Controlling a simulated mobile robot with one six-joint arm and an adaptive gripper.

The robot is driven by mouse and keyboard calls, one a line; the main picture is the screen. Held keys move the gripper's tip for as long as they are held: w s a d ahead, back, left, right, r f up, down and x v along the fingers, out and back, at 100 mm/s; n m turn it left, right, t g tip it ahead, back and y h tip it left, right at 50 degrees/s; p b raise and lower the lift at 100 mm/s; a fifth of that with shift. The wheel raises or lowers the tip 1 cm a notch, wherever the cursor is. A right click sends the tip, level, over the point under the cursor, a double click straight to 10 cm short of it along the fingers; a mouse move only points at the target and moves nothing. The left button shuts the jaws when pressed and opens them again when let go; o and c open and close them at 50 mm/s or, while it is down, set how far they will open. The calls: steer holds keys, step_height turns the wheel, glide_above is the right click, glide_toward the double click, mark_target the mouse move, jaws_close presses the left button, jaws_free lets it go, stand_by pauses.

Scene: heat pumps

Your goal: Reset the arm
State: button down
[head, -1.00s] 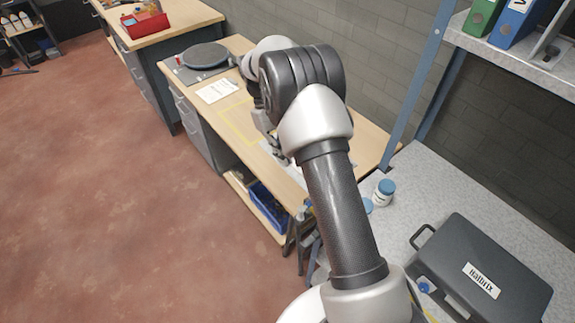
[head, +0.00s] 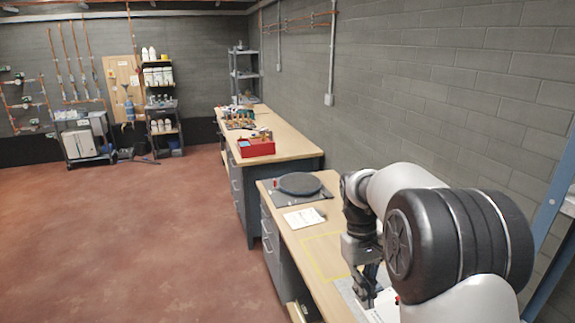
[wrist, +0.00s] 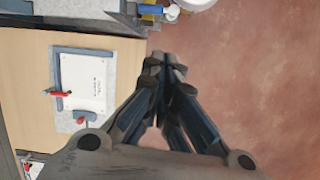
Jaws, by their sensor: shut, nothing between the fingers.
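My gripper (wrist: 165,72) is shut and empty in the wrist view, its fingertips together over the edge where the wooden bench meets the red floor. In the head view my gripper (head: 368,290) hangs low above the near end of the wooden bench (head: 298,215). My arm is bent, with its large black joint at the lower right of the head view.
A grey tray (wrist: 52,75) with a white sheet lies on the bench beside my gripper. A round dark plate (head: 300,184) and a paper (head: 304,218) lie farther back. A red bin (head: 256,147) stands on the far bench. The floor at left is clear.

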steer(key=s+a+r+t+b, duration=0.2)
steer(key=s+r, duration=0.4)
steer(key=s, duration=0.1)
steer(key=s+a+f+m+t+b, duration=0.1)
steer(key=s+f+t+b, duration=0.1)
steer(key=s, duration=0.7)
steer(key=s+a+f+m+t+y+b, duration=0.1)
steer(key=s+f+t+b, duration=0.1)
steer(key=s, duration=0.7)
steer(key=shift+s+f+t+b, duration=0.15)
steer(key=shift+s+t+b, duration=0.2)
steer(key=shift+t+b, duration=0.45)
steer(key=shift+d+m, duration=0.1)
steer(key=shift+m, duration=0.2)
